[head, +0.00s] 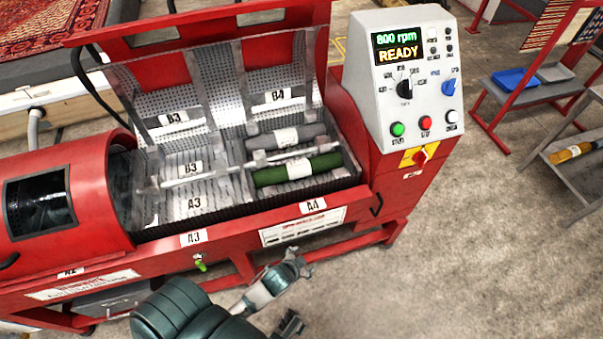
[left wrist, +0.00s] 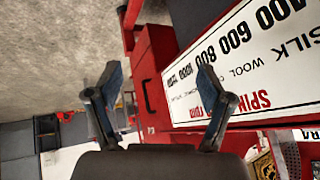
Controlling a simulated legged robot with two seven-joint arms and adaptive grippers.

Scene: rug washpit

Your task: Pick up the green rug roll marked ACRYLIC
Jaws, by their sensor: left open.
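A green rug roll (head: 298,168) with a white label band lies in the compartment marked A4 of the red machine; its label is too small to read. A grey roll (head: 286,137) with a white band lies just behind it, in the B4 compartment. My left gripper (head: 296,294) is in front of the machine, below and apart from the green roll, with its fingers spread and empty. In the left wrist view the open fingers (left wrist: 160,88) have nothing between them, and the green roll does not show. My right gripper is not in view.
The machine's metal bin (head: 195,204) has low dividers; A3 looks empty. A clear panel (head: 220,85) stands raised behind it. A control box (head: 405,85) reading "800 rpm READY" stands to the right. A shelf with a blue tray (head: 514,79) is farther right. Floor at lower right is clear.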

